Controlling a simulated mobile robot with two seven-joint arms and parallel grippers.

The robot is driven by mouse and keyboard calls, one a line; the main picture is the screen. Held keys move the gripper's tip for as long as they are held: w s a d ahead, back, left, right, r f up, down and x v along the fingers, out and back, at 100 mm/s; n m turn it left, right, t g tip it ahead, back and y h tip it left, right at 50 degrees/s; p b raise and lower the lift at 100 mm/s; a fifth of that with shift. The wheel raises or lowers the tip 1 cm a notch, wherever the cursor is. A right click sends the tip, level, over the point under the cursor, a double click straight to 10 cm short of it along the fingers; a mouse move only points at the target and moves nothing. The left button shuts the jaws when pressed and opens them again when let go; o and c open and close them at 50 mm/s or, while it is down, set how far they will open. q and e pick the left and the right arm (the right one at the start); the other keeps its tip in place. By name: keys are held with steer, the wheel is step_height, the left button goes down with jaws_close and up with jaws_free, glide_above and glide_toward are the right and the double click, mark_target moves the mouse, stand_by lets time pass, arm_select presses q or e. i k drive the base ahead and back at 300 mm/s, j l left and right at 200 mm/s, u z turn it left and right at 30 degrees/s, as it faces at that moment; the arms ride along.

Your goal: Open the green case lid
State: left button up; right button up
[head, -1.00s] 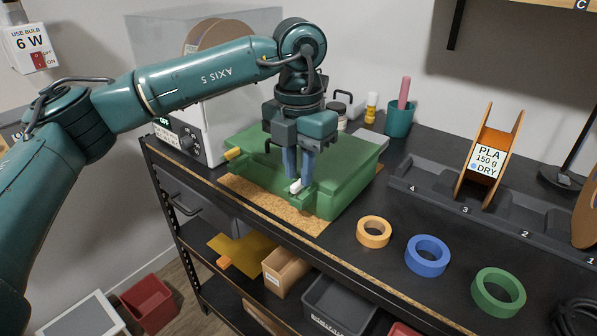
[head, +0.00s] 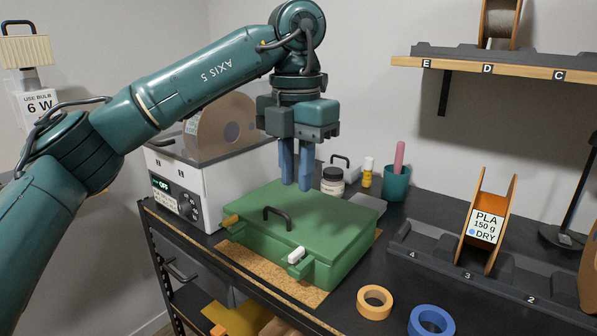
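The green case (head: 325,235) sits on a cork mat (head: 262,268) on the dark bench, its lid down. A black handle (head: 277,216) is on the lid. A yellow-orange latch (head: 231,221) is at the front left and a white latch piece (head: 296,254) at the front right. My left gripper (head: 296,187) points down above the rear part of the lid as seen here, clear of the case. Its two blue fingers are apart with nothing between them. My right gripper is not in view.
A white dryer box (head: 187,180) marked OFF stands left of the case. A jar (head: 332,182), yellow bottle (head: 367,172) and teal cup (head: 396,184) stand behind it. Orange (head: 374,302) and blue (head: 431,321) rings lie in front right. A numbered rack (head: 430,250) is at right.

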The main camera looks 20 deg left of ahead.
mark_target(326, 226)
steer(key=k, duration=1)
